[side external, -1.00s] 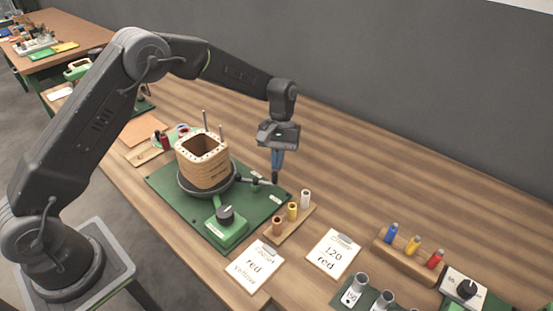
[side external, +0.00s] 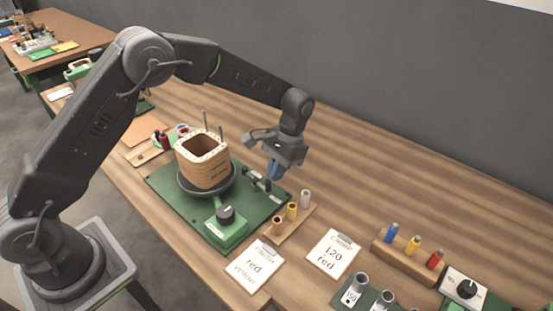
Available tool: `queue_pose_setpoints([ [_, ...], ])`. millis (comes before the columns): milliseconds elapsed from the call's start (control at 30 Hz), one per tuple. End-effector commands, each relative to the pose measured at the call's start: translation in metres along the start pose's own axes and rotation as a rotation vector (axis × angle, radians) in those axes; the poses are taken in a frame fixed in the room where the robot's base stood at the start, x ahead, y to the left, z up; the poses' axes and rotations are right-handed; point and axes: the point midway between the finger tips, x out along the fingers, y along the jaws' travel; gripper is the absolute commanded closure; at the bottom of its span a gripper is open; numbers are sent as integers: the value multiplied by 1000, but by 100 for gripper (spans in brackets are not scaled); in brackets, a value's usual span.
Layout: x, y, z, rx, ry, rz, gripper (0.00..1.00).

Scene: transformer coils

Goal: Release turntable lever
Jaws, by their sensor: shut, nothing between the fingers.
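The turntable (side external: 186,189) is a dark round disc on a green base plate (side external: 175,207), bearing a square wooden coil former (side external: 203,172). The small dark lever (side external: 258,184) sits at the right side of the plate, partly hidden by my gripper. My gripper (side external: 274,176) is tilted, with its blue-grey fingers shut and empty, pointing down just above the lever's right end. I cannot tell whether the fingertips touch the lever.
A wooden strip (side external: 290,224) with several small spools stands in front of the plate. Two cards (side external: 333,254) lie nearby. The table to the right of my gripper is clear.

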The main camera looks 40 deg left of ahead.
Motion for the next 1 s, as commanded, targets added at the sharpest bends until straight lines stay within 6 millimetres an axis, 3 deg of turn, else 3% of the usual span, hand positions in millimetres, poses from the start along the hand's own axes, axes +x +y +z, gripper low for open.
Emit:
queue_pose_setpoints([
  [400,5,3,8,142,-4,-58,100],
  [1000,5,3,7,151,-3,-62,100],
])
